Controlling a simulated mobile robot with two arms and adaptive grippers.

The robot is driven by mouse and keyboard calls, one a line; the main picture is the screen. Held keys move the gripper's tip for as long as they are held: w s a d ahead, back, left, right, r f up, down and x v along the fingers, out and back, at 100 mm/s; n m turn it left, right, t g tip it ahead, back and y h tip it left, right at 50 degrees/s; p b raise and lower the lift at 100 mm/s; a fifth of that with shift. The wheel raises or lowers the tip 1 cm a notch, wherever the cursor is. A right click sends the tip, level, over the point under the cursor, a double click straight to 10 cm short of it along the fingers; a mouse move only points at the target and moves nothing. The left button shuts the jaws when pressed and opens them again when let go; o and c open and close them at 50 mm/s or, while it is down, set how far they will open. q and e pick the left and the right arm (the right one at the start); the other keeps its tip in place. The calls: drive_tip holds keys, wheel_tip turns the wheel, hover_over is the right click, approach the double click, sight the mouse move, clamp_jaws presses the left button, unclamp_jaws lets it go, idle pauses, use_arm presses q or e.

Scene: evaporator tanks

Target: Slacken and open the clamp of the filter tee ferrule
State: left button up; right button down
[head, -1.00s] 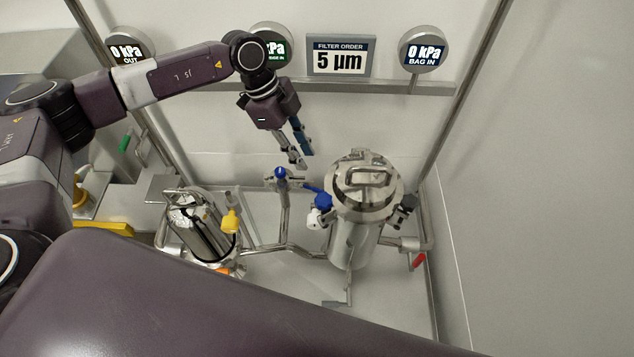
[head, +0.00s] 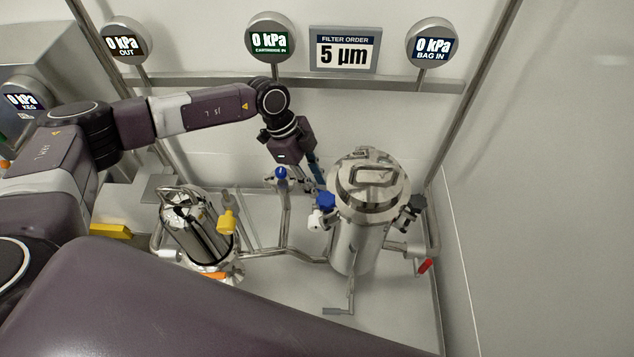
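A steel pipe tee with a blue-knobbed clamp (head: 281,176) stands between the two filter housings; I take this as the filter tee ferrule. Its clamp looks closed around the joint, though it is small in view. My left gripper (head: 314,178) points down just right of the blue knob, beside the large housing. Its fingers look apart with nothing between them; their tips are partly lost against the steel parts behind. I see no contact with the clamp. My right gripper is not in view.
The large steel filter housing (head: 362,225) with a blue knob (head: 325,201) stands close right of the gripper. A rail with gauges (head: 432,46) runs along the wall behind.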

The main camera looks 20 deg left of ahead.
use_arm(q)
drive_tip(key=shift+d+f, duration=0.2)
drive_tip(key=shift+f, duration=0.35)
drive_tip(key=shift+c, duration=0.3)
clamp_jaws()
drive_tip(key=shift+s, duration=0.1)
drive_tip(key=shift+s+a+r+m+g+y+b, duration=0.1)
drive_tip(key=shift+s+a+m+g+y+b, duration=0.65)
drive_tip(key=shift+m, duration=1.75)
drive_tip(key=shift+s+a+f+m+g+y+b, duration=0.1)
drive_tip(key=shift+s+a+m+g+y+b, duration=0.65)
drive_tip(key=shift+m, duration=1.75)
drive_tip(key=shift+s+a+r+m+g+y+b, duration=0.15)
drive_tip(key=shift+m+g+y+b, duration=0.3)
drive_tip(key=shift+m+b, duration=1.4)
drive_tip(key=shift+m+p, duration=0.65)
drive_tip(key=shift+m, duration=0.1)
